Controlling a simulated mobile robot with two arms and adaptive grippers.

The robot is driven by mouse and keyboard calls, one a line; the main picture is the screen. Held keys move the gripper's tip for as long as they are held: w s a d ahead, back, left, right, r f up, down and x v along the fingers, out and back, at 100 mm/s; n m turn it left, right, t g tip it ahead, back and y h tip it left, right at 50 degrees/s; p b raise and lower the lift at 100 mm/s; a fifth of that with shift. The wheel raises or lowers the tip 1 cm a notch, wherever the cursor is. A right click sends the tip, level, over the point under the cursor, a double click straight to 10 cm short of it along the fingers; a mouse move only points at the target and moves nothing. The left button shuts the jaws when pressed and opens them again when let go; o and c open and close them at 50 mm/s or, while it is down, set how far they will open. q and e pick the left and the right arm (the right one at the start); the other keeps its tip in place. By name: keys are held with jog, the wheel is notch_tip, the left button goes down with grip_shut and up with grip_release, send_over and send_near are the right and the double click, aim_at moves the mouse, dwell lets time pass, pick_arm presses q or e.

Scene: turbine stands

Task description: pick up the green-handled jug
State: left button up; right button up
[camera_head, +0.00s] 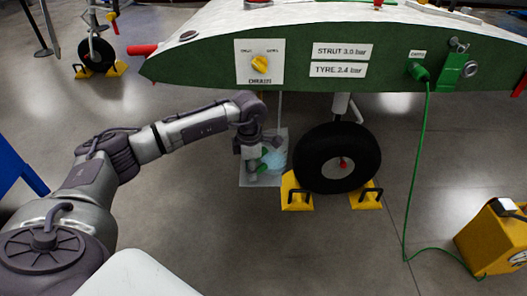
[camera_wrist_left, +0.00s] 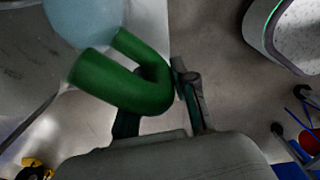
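The green-handled jug (camera_head: 274,159) has a pale blue body and stands at a grey tray (camera_head: 262,181) on the floor, left of the wheel. In the left wrist view its U-shaped green handle (camera_wrist_left: 130,85) fills the middle and the pale body (camera_wrist_left: 85,18) is cut off at the top. My left gripper (camera_head: 252,150) is at the jug's handle side. In the left wrist view its fingers (camera_wrist_left: 160,105) are apart, with the handle's bend at them. The handle hides one fingertip, so I cannot tell whether they clamp it. My right gripper is not in view.
The black wheel (camera_head: 337,158) with yellow chocks (camera_head: 296,193) stands right of the jug. The green-sided panel (camera_head: 200,61) overhangs from above. A green cable (camera_head: 423,140) hangs down to a yellow box (camera_head: 495,238) at right. The floor in front is clear.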

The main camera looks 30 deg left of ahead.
pick_arm(q)
jog(key=shift+r, duration=0.1)
grip_shut()
notch_tip(320, 180, up, 4)
jog(key=shift+r+p, duration=0.15)
jog(key=shift+p, duration=0.45)
jog(key=w+d+r, duration=0.2)
jog(key=d+r, duration=0.1)
jog(key=d, duration=0.2)
jog(key=w+d+r+p, duration=0.1)
jog(key=w+d+r, duration=0.2)
jog(key=d, duration=0.2)
jog(key=shift+d+r, duration=0.25)
jog(key=shift+d, duration=0.1)
jog(key=shift+o, duration=1.5)
grip_release()
grip_shut()
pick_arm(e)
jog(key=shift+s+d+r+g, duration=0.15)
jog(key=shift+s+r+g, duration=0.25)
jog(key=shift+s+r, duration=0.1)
